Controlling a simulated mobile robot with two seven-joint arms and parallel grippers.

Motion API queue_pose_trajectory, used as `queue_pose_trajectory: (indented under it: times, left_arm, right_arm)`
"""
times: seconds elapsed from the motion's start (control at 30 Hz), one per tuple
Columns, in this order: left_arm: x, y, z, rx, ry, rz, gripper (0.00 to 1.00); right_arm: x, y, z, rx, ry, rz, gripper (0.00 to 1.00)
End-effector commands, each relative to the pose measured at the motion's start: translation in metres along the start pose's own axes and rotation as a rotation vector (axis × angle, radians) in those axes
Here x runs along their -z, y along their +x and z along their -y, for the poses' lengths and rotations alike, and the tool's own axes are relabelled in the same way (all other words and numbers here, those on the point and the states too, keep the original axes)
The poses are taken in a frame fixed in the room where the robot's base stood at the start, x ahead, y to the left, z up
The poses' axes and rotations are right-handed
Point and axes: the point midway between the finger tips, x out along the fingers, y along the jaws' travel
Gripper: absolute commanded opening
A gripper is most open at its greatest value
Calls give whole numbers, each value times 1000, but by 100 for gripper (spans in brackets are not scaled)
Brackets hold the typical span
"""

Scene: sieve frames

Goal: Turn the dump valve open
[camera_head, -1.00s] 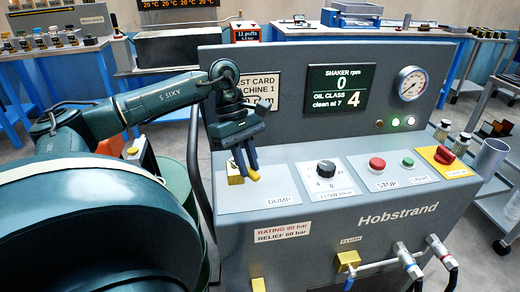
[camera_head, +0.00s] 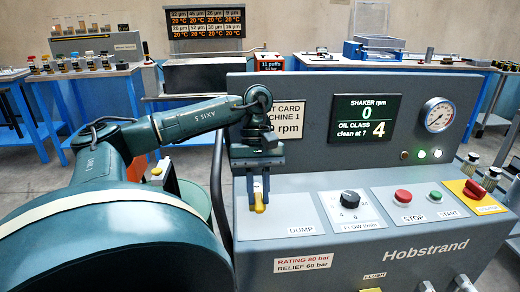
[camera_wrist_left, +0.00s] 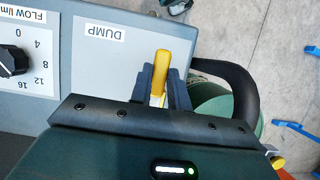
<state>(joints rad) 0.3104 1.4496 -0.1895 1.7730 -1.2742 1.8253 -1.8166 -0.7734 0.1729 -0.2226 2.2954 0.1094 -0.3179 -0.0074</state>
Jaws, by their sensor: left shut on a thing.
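The dump valve's yellow lever (camera_head: 259,205) is on the sloping panel above the DUMP label (camera_head: 300,230). My left gripper (camera_head: 258,193) is over it, with its blue-grey fingers pointing down and shut on the lever; the yellow tip sticks out below them. In the left wrist view the lever (camera_wrist_left: 161,72) lies between the two fingers (camera_wrist_left: 160,88), with the DUMP label (camera_wrist_left: 103,31) beside it. The valve's base is mostly hidden by the gripper. My right gripper is not in view.
To the right on the panel are the black flow knob (camera_head: 350,199), the red stop button (camera_head: 403,196), the green start button (camera_head: 436,196) and a red knob on a yellow plate (camera_head: 475,188). The screen (camera_head: 364,120) stands behind. A black hose (camera_wrist_left: 235,85) curves past the panel's edge.

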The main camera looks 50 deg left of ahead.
Motion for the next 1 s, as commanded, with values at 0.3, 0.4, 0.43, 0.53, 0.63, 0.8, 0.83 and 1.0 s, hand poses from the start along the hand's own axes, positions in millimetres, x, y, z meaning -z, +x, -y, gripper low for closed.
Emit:
queue_pose_trajectory:
  times: [0.3, 0.4, 0.43, 0.53, 0.63, 0.8, 0.83, 1.0]
  left_arm:
    - [0, -1, 1, 3, 7, -3, 0]
    - [0, -1, 1, 3, 7, -3, 21]
    - [0, -1, 1, 4, 7, -3, 23]
    - [0, -1, 1, 3, 6, -3, 32]
    - [0, -1, 0, 3, 5, -2, 40]
    - [0, 0, 0, 2, 5, -2, 40]
    - [0, 0, 0, 2, 5, -2, 40]
    - [0, -8, 0, -1, 5, -2, 40]
  right_arm:
    - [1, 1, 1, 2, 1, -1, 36]
    - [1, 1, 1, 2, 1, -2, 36]
    - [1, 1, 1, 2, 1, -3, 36]
    - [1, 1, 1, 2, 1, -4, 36]
    - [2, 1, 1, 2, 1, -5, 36]
    - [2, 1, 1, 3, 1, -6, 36]
    - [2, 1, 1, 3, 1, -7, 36]
    - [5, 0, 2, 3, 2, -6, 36]
